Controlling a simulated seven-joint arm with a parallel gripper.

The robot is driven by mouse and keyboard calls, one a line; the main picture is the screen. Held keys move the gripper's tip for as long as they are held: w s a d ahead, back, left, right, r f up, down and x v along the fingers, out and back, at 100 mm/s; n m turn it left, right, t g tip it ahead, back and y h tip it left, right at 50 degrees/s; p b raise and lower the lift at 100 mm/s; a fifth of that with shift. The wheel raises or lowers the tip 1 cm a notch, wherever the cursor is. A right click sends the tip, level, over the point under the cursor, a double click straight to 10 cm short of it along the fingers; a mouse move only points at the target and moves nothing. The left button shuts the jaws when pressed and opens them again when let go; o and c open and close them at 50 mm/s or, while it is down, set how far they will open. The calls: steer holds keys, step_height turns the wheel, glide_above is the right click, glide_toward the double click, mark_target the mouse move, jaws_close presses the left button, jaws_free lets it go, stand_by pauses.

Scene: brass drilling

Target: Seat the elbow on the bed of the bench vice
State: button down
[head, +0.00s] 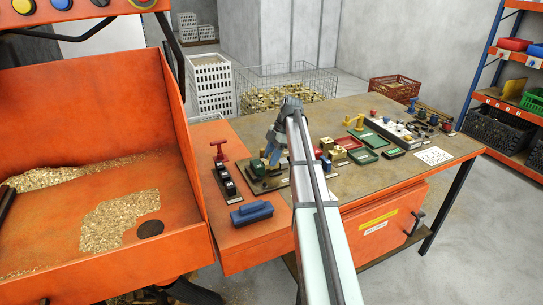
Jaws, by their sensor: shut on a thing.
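My gripper (271,153) points down over the left part of the bench, at the end of my arm. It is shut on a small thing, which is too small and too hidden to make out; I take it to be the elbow. Just below and around the fingertips is a dark base plate with brass-coloured and dark blocks (257,169), which looks like the bench vice. My gripper and arm cover part of it. I cannot tell whether the held thing touches the vice bed or is above it.
A blue brush-like block (251,212) and a dark rack with a red-handled tool (220,152) lie to the left. Green trays (362,156), red and brass blocks and several small fittings crowd the bench to the right. An orange chip-filled machine tray (120,215) stands at left.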

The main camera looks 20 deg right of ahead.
steer(key=shift+f, duration=0.25)
steer(key=c, duration=0.5)
jaws_free()
steer(key=o, duration=0.4)
steer(key=shift+c, duration=0.2)
steer(key=shift+r, duration=0.1)
steer(key=shift+r, duration=3.35)
